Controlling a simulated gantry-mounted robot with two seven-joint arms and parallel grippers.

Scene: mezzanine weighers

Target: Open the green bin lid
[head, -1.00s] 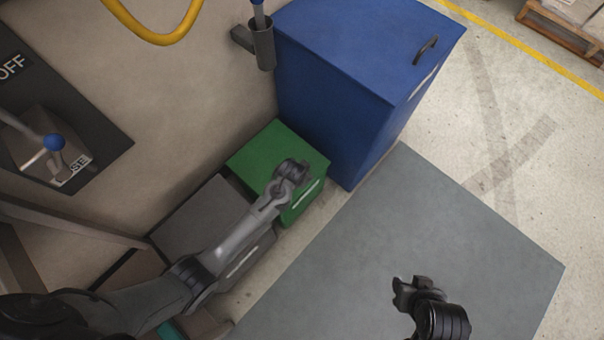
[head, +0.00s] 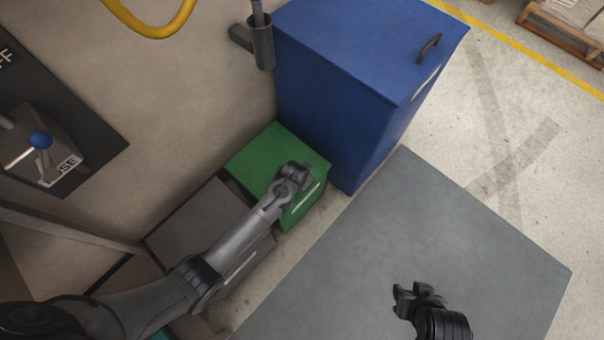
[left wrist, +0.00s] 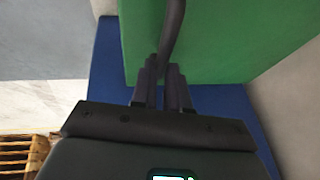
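The green bin (head: 262,158) stands low against the wall, beside a tall blue bin. Its lid looks flat and shut. My left gripper (head: 298,175) is over its front right edge and hides part of that edge. In the left wrist view, the green surface (left wrist: 240,40) fills the top. A dark curved handle (left wrist: 173,35) runs down between the fingers of my left gripper (left wrist: 163,72), which look closed around it. My right gripper (head: 408,293) is over the grey surface, away from the bins; its finger gap is not clear.
The tall blue bin (head: 355,45) stands directly right of and behind the green bin. A dark grey bin (head: 197,222) is beside it at the front left. A wide grey surface (head: 440,240) lies to the right. A lever panel (head: 75,130) is on the wall.

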